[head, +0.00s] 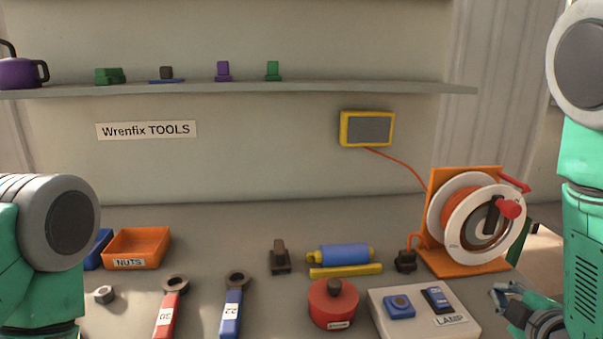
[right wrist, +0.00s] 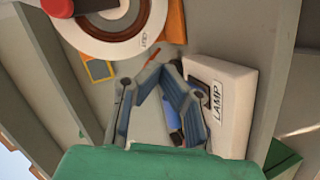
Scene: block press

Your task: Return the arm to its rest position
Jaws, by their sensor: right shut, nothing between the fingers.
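My right gripper (head: 508,293) is at the right of the bench in the head view, to the right of the white LAMP switch box (head: 455,327) and below the orange cable reel (head: 478,222). In the right wrist view, the gripper (right wrist: 162,72) is shut with nothing between its fingers. The LAMP box (right wrist: 237,105) appears just right of the fingers there, and the reel (right wrist: 112,25) appears above them. My right arm stands upright along the right edge of the head view. My left arm shows at the left edge, but its gripper is out of frame.
The bench holds a red round pot (head: 333,309), blue and red wrenches (head: 231,310) (head: 168,312), an orange NUTS tray (head: 137,246) and a blue cylinder (head: 342,255). A shelf (head: 330,87) runs above. The bench's back strip is clear.

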